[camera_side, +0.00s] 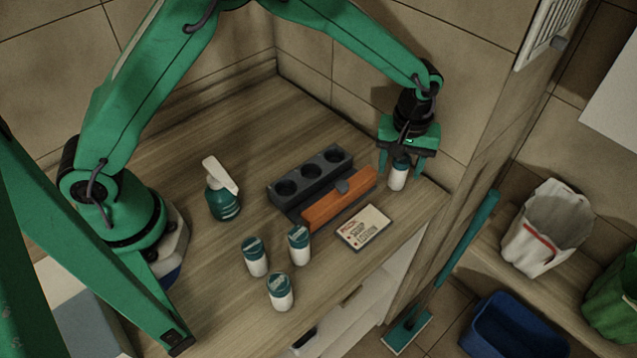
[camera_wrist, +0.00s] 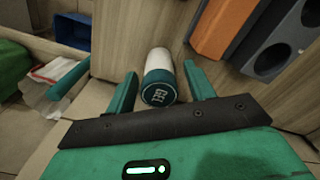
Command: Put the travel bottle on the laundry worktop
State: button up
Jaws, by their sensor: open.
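A small white bottle with a teal cap (camera_side: 398,177) is upright at the right end of the wood-look worktop (camera_side: 205,275), near the back wall. My gripper (camera_side: 402,158) is above it and points down, hiding part of its cap. In the wrist view the same bottle (camera_wrist: 159,78) lies between the two fingers of my gripper (camera_wrist: 161,88). The fingers are open, with a gap on each side of the bottle. Three similar bottles (camera_side: 255,256), (camera_side: 299,245), (camera_side: 280,292) stand together at the front middle of the worktop.
A teal spray bottle (camera_side: 222,190) stands left of a dark holder with round holes (camera_side: 311,177). An orange block (camera_side: 338,200) and a printed card (camera_side: 363,228) lie in front. Beyond the right edge are a teal-handled tool (camera_side: 467,240), a blue tub (camera_side: 515,328) and a white bag (camera_side: 545,230).

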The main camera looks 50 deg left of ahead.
notch_tip(320, 180, up, 12)
jog(key=shift+r, duration=0.15)
dwell(0.7)
dwell(0.5)
jog(key=s+a+r+m+t, duration=0.3)
jog(key=s+a+r, duration=0.8)
jog(key=a, duration=0.3)
jog(key=s+a+f+m+t, duration=0.1)
jog(key=s+a+m, duration=0.1)
jog(key=s+a, duration=0.2)
jog(key=s+a+f+m+t, duration=0.1)
jog(key=s+a, duration=0.3)
jog(key=s, duration=0.5)
jog(key=shift+s+m+t, duration=0.3)
jog(key=shift+s+m, duration=0.1)
